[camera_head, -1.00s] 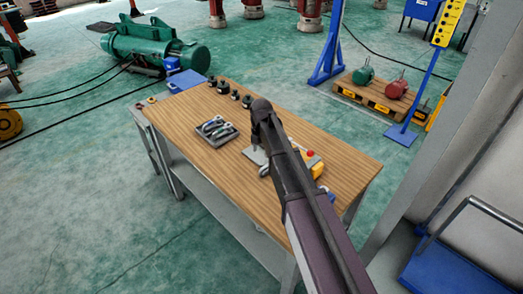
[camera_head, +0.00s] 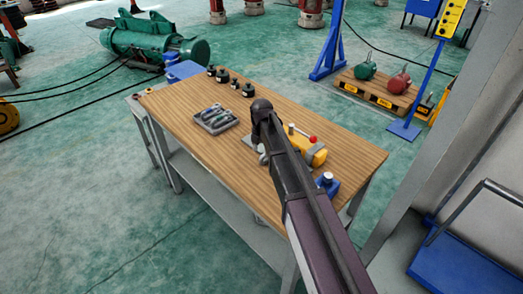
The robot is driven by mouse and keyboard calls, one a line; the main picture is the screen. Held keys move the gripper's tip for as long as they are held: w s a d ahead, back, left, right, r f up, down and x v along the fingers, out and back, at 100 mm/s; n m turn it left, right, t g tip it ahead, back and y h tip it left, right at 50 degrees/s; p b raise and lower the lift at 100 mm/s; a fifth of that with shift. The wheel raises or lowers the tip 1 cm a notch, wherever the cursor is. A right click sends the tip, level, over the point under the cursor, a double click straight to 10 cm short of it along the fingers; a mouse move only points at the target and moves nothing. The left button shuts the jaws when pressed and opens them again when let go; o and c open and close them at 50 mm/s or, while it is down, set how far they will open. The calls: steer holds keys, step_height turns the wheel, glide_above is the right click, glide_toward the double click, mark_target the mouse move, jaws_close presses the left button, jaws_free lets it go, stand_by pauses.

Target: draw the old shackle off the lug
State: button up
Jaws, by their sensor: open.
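My gripper (camera_head: 257,138) hangs below the dark end of my arm, over the middle of the workbench. It is open, but its fingers are small and mostly hidden behind my arm. A grey plate (camera_head: 249,141) shows beside and below it on the bench top. The lug and the old shackle cannot be made out clearly; a small grey shape (camera_head: 262,155) by the gripper may be part of them. Whether the fingers touch anything cannot be told. A grey tray (camera_head: 232,126) with several shackle-like metal parts lies left of the gripper.
The wooden workbench (camera_head: 180,118) carries several small dark green parts (camera_head: 222,76) at its back. A yellow device (camera_head: 314,156) with a red knob and a blue item (camera_head: 328,181) stand right of the gripper. The bench's front left is clear.

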mark_target(261, 158)
steer(key=shift+f+b, duration=2.5)
steer(key=shift+f, duration=0.35)
jaws_close()
